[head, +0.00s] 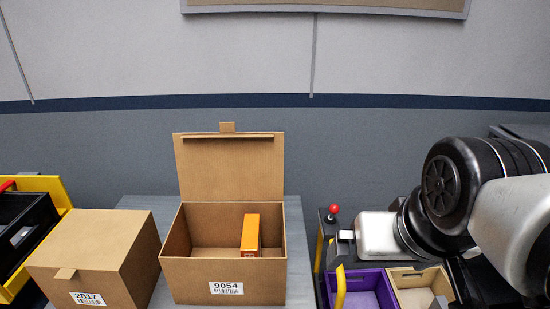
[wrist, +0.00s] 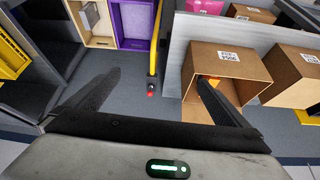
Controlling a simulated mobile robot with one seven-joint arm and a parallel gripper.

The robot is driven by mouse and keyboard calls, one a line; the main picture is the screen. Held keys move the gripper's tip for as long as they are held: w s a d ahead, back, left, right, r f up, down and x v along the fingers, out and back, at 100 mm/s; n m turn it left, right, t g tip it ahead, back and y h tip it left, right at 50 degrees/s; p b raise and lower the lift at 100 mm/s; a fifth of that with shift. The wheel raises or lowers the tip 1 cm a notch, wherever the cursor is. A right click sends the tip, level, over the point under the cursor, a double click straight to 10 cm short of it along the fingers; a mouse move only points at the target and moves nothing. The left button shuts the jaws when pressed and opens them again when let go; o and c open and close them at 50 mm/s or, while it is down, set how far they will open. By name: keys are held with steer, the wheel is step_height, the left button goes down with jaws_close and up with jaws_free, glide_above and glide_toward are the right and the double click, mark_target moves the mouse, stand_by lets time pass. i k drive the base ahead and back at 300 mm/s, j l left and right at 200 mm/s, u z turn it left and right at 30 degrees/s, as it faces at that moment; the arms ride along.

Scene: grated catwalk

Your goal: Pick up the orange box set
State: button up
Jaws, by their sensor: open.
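The orange box set (head: 250,236) stands upright inside an open cardboard box (head: 205,282) labelled 9054, toward its right side. In the wrist view the orange box (wrist: 213,82) is a small patch inside the cardboard box (wrist: 200,52), partly hidden behind my right finger. My gripper (wrist: 159,78) is open, its two dark fingers spread wide with nothing between them. The right fingertip overlaps the cardboard box's opening in the picture; I cannot tell how far apart they are. In the head view my arm is at the right, away from the cardboard box.
The open box's lid (head: 229,168) stands up at its back. A closed cardboard box (head: 97,250) labelled 2817 is to its left. To the right are a red-knobbed lever (head: 333,210), a purple bin (head: 369,285) and a tan bin (head: 420,284). A yellow rack (head: 50,188) stands far left.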

mark_target(250, 248)
steer(key=k+j+u, duration=0.45)
steer(key=j, duration=0.15)
steer(key=k+j+u, duration=0.2)
steer(key=i+j, duration=0.1)
steer(key=i, duration=0.5)
